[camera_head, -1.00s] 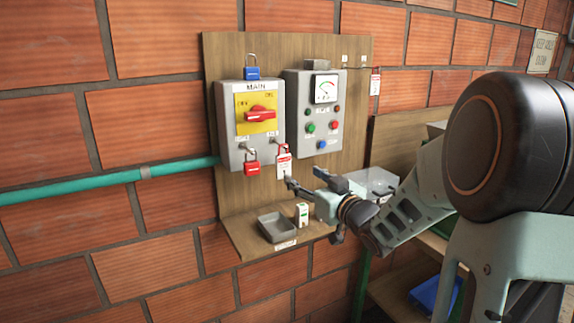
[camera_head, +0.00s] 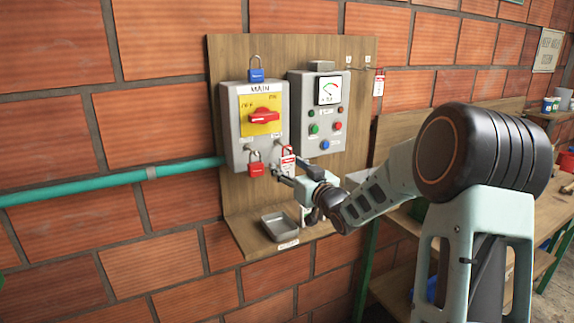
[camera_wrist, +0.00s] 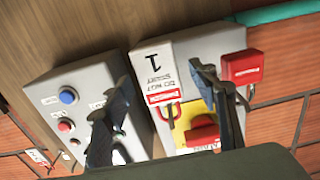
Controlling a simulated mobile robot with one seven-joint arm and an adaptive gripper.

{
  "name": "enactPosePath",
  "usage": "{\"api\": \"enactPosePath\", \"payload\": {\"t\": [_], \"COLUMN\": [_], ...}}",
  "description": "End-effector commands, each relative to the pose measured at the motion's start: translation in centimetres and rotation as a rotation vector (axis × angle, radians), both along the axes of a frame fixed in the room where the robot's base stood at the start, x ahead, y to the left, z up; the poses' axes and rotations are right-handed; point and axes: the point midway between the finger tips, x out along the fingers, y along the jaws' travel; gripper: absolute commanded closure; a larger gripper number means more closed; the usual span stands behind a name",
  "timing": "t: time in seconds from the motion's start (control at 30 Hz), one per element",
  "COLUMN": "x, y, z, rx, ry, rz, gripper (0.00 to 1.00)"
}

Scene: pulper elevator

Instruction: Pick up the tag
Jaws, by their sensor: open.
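A white tag with a red band (camera_head: 289,161) hangs at the lower right of the grey MAIN switch box (camera_head: 232,130). My gripper (camera_head: 282,172) is at the tag's lower part in the head view. In the wrist view my gripper (camera_wrist: 160,75) is open, its two dark fingers on either side of the tag. I cannot tell whether either finger touches it.
A red padlock (camera_head: 255,165) hangs just left of the tag. A blue padlock (camera_head: 256,70) sits above the box. A control panel (camera_head: 305,110) is on the right, with another tag (camera_head: 378,86) on a hook. A grey tray (camera_head: 280,226) lies below on the ledge.

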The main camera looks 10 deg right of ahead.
Motion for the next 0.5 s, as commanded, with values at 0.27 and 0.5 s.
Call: {"api": "enactPosePath", "payload": {"t": [0.27, 0.5], "x": [0.54, 0.52], "y": [0.19, 0.17], "z": [-0.06, -0.06], "rx": [0.0, 0.0], "ry": [0.001, 0.001], "rz": [0.0, 0.0], "gripper": [0.46, 0.68]}}
